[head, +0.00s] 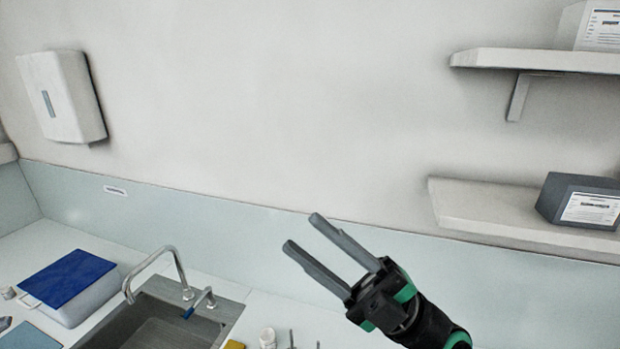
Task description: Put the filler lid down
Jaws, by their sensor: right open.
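My right gripper (303,234) is open and empty. It is raised in front of the pale backsplash, right of the sink, with its two grey fingers pointing up and to the left. Nothing is between the fingers. I cannot make out a filler lid in this view. My left gripper is not in view.
A sink (165,326) with a curved faucet (178,262) is at lower left. A white bin with a blue lid (70,278) stands left of it. Wall shelves (490,208) at right hold a dark box (580,201). A dispenser (62,97) hangs on the wall.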

